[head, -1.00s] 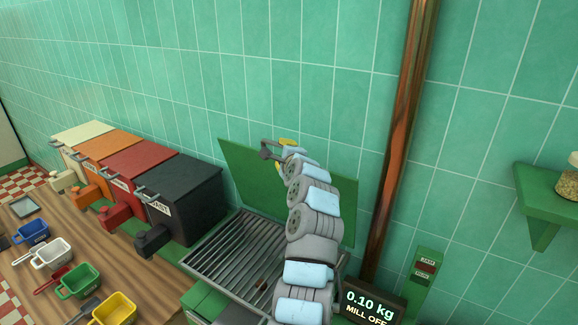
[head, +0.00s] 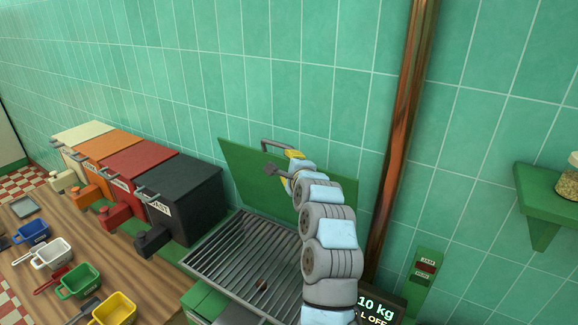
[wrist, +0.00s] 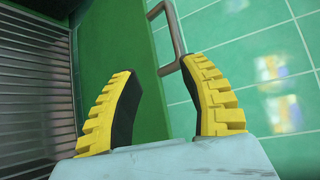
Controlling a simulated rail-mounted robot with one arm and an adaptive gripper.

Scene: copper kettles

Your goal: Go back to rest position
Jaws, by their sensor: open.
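My gripper (head: 286,168) is at the end of my raised arm, in front of the upright green lid (head: 240,170) in the head view. Its yellow fingers with black pads are spread apart and empty in the wrist view (wrist: 158,72). The lid's grey handle (head: 268,145) sticks out at the top edge. In the wrist view the handle (wrist: 166,25) lies beyond the fingertips, not between them, its lower end close to the right fingertip. Whether they touch is unclear.
A slatted metal grate (head: 235,255) with a small brown lump (head: 261,286) lies below the lid. Left stand black (head: 185,195), red, orange and cream bins, with coloured scoops in front. A copper pipe (head: 404,130) and a partly covered display (head: 378,308) are at right.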

